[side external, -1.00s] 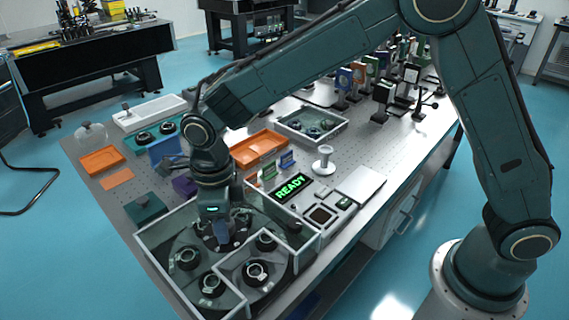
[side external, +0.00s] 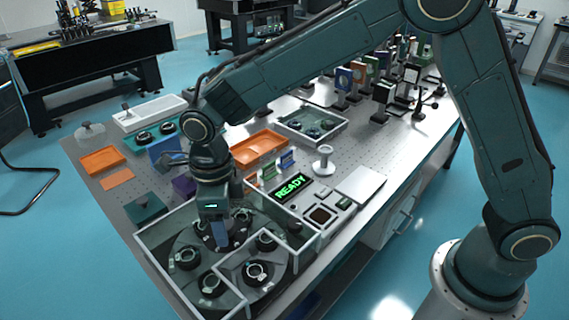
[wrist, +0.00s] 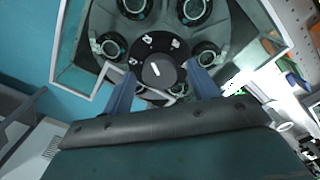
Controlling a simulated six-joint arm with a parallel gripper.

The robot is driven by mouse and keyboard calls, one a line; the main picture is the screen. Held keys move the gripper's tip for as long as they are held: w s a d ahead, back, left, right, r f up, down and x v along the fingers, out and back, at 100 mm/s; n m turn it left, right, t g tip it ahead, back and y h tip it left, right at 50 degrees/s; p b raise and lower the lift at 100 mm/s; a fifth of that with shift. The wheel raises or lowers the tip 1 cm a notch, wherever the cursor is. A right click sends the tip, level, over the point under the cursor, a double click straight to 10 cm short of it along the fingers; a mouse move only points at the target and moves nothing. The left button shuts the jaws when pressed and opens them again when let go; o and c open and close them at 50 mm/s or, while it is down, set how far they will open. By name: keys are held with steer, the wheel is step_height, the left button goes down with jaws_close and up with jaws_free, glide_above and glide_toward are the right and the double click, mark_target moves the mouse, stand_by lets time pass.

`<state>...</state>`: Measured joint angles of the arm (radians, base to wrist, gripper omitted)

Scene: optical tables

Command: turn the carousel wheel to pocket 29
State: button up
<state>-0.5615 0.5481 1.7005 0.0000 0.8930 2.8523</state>
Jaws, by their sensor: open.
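The carousel wheel (side external: 212,263) is a dark disc inside a clear-walled, white-rimmed enclosure at the table's near end. Several round dark mounts with pale rings sit in its pockets, and it also shows in the wrist view (wrist: 168,18). My gripper (side external: 221,240) reaches down over the wheel's middle. In the wrist view its two blue fingers (wrist: 162,88) are spread apart on either side of the round dark hub (wrist: 160,70), which has a white mark. I cannot tell whether the fingers touch anything. Pocket numbers are not readable.
A display reading READY (side external: 291,187) stands beside the enclosure. The enclosure's white-rimmed walls (side external: 160,225) surround the gripper closely.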

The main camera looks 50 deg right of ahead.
step_height(320, 180, up, 13)
steer(key=shift+r, duration=0.15)
stand_by(0.4)
steer(key=s+d+r+n+t, duration=0.1)
steer(key=s+d+r+n, duration=0.25)
steer(key=d+n, duration=0.35)
steer(key=s+d+r+n+t, duration=0.25)
steer(key=s+d+n, duration=0.25)
steer(key=d, duration=0.4)
steer(key=s+d+f+n+t, duration=0.1)
steer(key=s+d+n, duration=0.3)
steer(key=s+n, duration=0.3)
steer(key=s+d+f+n+t, duration=0.1)
steer(key=s+d+f+n, duration=0.1)
steer(key=s+d+n, duration=0.3)
steer(key=shift+s+d+f+n, duration=0.15)
steer(key=shift+s+d+n, duration=0.1)
steer(key=shift+s+n, duration=0.85)
